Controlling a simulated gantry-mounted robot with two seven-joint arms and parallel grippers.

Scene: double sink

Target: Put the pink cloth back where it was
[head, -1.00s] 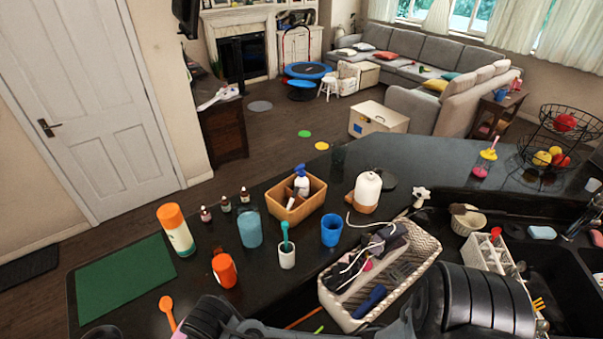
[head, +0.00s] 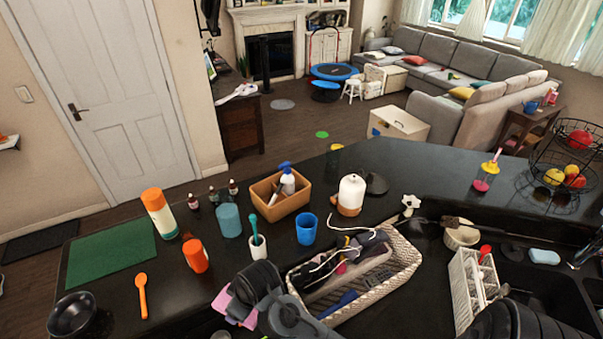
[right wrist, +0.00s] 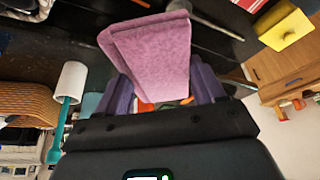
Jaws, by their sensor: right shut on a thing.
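The pink cloth (right wrist: 155,55) is folded and held between the purple fingers of my right gripper (right wrist: 163,90), shut on it. In the head view the cloth (head: 219,299) shows in part at the bottom, beside and below my dark right gripper. It is over the black counter (head: 180,305), left of the woven basket (head: 405,262). I cannot tell whether the cloth touches the counter. My left gripper is not in view.
Close by are an orange spoon (head: 141,295), orange jar (head: 196,256), white cup (head: 258,250) with teal brush and blue cup (head: 306,229). A black bowl (head: 72,314) stands at lower left. The green mat (head: 110,263) is bare. A dish rack (head: 467,290) stands right.

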